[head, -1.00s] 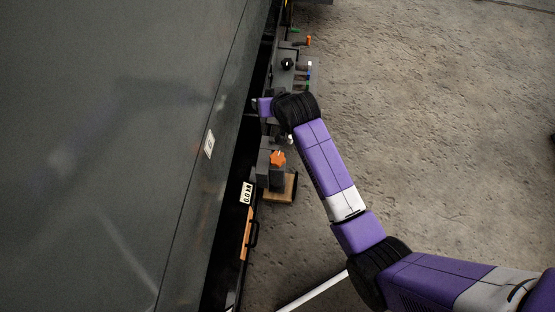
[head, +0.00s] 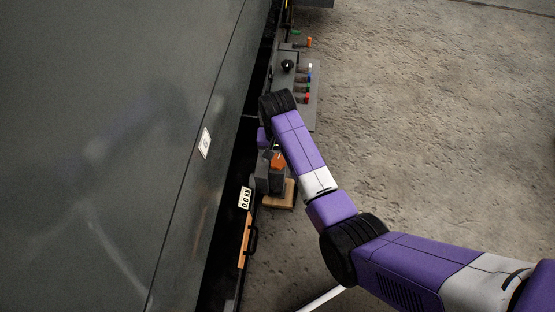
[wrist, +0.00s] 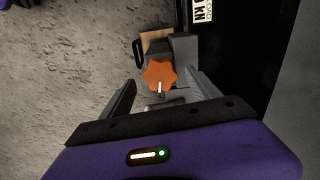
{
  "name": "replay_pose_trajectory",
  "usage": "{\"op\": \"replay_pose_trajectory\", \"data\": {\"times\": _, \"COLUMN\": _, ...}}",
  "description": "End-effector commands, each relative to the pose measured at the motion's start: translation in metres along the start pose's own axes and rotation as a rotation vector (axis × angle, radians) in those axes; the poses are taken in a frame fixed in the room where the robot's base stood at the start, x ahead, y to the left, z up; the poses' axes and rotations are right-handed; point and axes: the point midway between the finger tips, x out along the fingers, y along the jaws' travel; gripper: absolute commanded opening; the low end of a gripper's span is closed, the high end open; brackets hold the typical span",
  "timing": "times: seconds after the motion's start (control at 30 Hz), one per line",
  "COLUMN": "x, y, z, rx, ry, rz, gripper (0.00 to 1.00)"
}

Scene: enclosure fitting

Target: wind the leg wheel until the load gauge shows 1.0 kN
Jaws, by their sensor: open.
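The orange lobed leg wheel (head: 278,161) sits on top of a grey leg housing (head: 268,184) beside the dark enclosure. In the wrist view the wheel (wrist: 160,75) has a small pale pin or mark and lies just ahead of my gripper (wrist: 165,92). The two fingers are apart, one on each side of the wheel's lower part in the picture; I cannot tell if they touch it. The load gauge (head: 245,198) on the enclosure reads 0.0 kN in the head view. Part of it (wrist: 202,11) shows upside down in the wrist view. My arm hides the fingers in the head view.
The leg stands on a wooden block (head: 279,195). An orange bar with a black handle (head: 247,240) is below the gauge. A grey panel with a black knob and coloured buttons (head: 297,80) is beyond my wrist. Concrete floor (head: 430,110) is clear at right.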

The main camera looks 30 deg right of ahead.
Motion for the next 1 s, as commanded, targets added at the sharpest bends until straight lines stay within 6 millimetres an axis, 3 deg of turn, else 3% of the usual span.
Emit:
{"op": "replay_pose_trajectory", "data": {"times": 0.2, "x": 0.019, "y": 0.000, "z": 0.000, "rx": 0.000, "ry": 0.001, "rz": 0.000, "gripper": 0.71}}
{"op": "replay_pose_trajectory", "data": {"times": 0.5, "x": 0.019, "y": 0.000, "z": -0.001, "rx": 0.000, "ry": 0.002, "rz": -0.001, "gripper": 0.69}}
{"op": "replay_pose_trajectory", "data": {"times": 0.8, "x": 0.019, "y": 0.000, "z": -0.001, "rx": 0.000, "ry": 0.002, "rz": -0.001, "gripper": 0.10}}
{"op": "replay_pose_trajectory", "data": {"times": 1.0, "x": 0.018, "y": 0.000, "z": -0.001, "rx": 0.012, "ry": 0.002, "rz": -0.001, "gripper": 0.09}}
